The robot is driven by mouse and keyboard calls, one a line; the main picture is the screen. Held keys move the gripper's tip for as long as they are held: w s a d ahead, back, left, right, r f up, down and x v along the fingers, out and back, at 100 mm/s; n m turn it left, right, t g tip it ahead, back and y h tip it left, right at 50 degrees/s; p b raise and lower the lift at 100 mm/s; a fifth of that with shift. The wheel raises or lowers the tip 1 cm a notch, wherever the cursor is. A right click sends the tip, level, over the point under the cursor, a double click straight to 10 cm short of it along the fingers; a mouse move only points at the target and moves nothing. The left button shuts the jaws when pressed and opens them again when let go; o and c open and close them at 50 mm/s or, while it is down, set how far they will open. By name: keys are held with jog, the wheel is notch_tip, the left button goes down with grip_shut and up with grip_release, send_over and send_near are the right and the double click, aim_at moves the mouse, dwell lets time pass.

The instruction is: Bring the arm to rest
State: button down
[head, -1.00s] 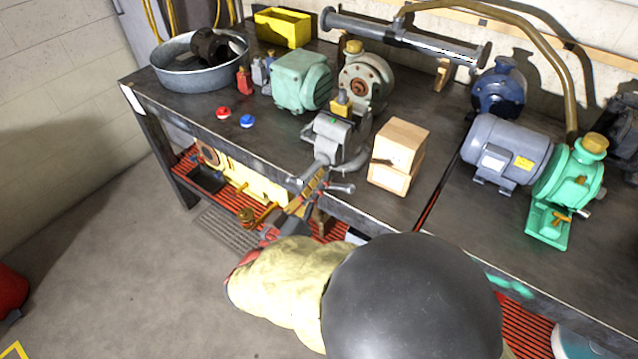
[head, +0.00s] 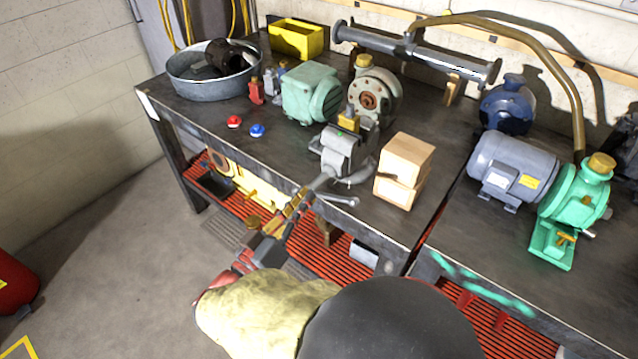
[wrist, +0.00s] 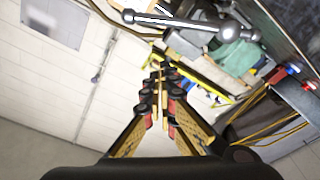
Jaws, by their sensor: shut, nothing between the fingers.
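My gripper (head: 302,197) is in front of the bench's front edge, by the screw and handle of the grey vise (head: 340,152). Its gold-coloured fingers point up toward the bench. In the wrist view the fingers of my gripper (wrist: 160,78) run together at the tips, shut with nothing between them. The vise's handle bar (wrist: 185,20) shows beyond the fingertips there. I cannot tell whether the fingers touch it. My arm, with a pale yellow cover and a dark rounded part, fills the bottom middle of the head view.
A red-slatted shelf (head: 310,262) lies below.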

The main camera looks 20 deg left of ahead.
jog(key=shift+v, duration=1.55)
